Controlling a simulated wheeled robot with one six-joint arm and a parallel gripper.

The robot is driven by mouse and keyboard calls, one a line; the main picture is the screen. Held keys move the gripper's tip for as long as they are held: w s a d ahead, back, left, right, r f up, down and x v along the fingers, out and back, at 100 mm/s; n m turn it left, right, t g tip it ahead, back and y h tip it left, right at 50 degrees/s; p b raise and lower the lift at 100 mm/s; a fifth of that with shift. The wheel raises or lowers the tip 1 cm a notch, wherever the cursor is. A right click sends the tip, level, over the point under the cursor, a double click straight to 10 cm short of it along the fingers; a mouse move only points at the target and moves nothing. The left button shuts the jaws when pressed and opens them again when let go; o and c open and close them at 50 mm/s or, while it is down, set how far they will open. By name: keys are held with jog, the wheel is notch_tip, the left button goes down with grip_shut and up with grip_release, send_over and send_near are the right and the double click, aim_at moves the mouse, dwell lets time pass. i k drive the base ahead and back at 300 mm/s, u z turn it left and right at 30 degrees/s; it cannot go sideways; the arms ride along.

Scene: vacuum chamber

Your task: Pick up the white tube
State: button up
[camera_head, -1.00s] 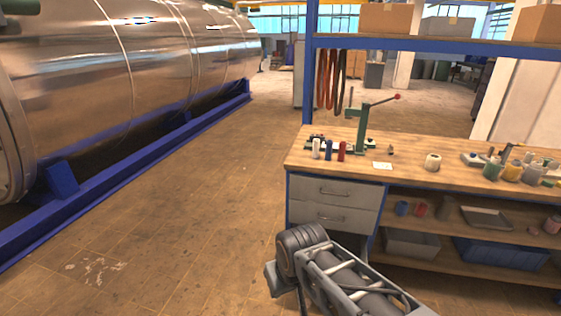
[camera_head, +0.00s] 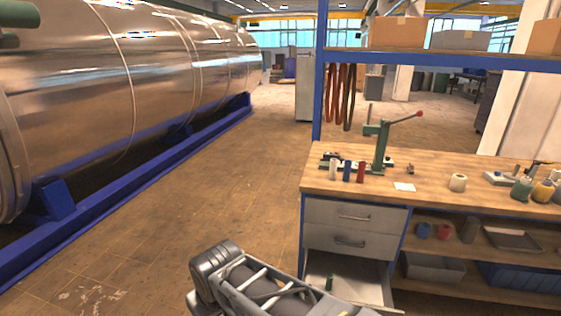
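The white tube (camera_head: 333,168) stands upright near the left end of the workbench top (camera_head: 440,188). A blue tube (camera_head: 347,171) and a red tube (camera_head: 361,172) stand in a row just to its right. My arm shows at the bottom of the picture, in front of the bench and well short of the tubes. My gripper cannot be made out in this view. Nothing hides the front of the white tube.
A green hand press (camera_head: 381,145) stands right behind the tubes. A white card (camera_head: 404,187) and a pale roll (camera_head: 457,182) lie farther right. Below, a drawer (camera_head: 378,284) is open with a small green object (camera_head: 329,282) inside. A blue post (camera_head: 319,100) rises behind.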

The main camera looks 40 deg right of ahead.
aim_at(333, 169)
jog(key=z, duration=0.05)
jog(key=i, duration=1.7)
jog(key=z, duration=0.65)
jog(key=i, duration=0.9)
jog(key=z, duration=1.6)
jog(key=i, duration=0.75)
jog(key=z, duration=0.55)
